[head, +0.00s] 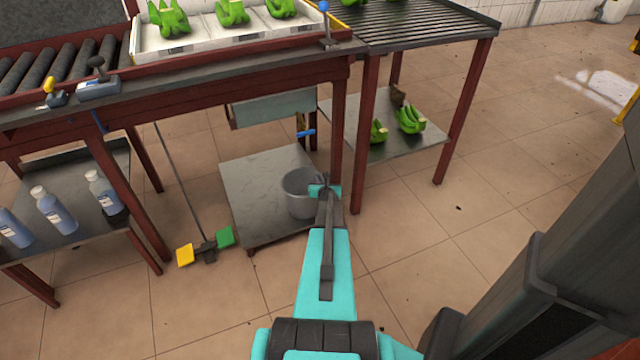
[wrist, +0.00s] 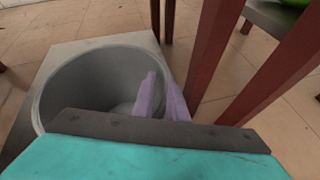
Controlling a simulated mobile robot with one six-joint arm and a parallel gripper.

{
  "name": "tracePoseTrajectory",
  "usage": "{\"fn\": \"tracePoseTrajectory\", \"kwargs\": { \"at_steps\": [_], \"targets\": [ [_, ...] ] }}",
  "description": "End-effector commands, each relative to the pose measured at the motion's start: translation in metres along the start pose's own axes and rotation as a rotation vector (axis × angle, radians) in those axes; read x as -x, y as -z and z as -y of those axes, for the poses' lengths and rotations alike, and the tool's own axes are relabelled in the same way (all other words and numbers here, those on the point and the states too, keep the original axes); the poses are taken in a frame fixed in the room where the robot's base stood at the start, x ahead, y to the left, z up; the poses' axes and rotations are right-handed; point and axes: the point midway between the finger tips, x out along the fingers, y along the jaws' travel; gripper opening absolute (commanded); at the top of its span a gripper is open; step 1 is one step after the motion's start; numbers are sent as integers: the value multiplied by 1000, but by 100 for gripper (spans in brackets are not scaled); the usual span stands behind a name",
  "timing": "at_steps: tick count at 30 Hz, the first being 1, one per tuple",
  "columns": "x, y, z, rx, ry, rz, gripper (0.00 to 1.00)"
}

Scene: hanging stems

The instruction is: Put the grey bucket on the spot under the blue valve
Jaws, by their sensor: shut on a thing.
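The grey bucket (head: 298,200) is upright over the right part of a low grey shelf (head: 245,185). Its open mouth fills the left of the wrist view (wrist: 60,85). My gripper (head: 322,187) is shut on the bucket's right rim; in the wrist view the pale purple fingers (wrist: 162,98) straddle the wall, one inside and one outside. The blue valve (head: 305,133) is below the tank, above the bucket in the head view. I cannot tell whether the bucket rests on the shelf or hangs just above it. No marked spot shows; the bucket may cover it.
A red table leg (head: 336,140) stands close behind my gripper; another (head: 362,140) is just right. A metal tank (head: 272,106) hangs above the shelf. Yellow (head: 185,255) and green (head: 225,237) pedals lie front left. A side shelf (head: 420,152) holds bananas. Floor in front is clear.

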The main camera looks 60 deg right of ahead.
Motion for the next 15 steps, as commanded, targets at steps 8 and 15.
{"fn": "tracePoseTrajectory", "kwargs": {
  "at_steps": [8,15],
  "targets": [
    [0,0,0,-2,0,1,0],
    [0,1,1,-1,1,0,31]
  ]
}}
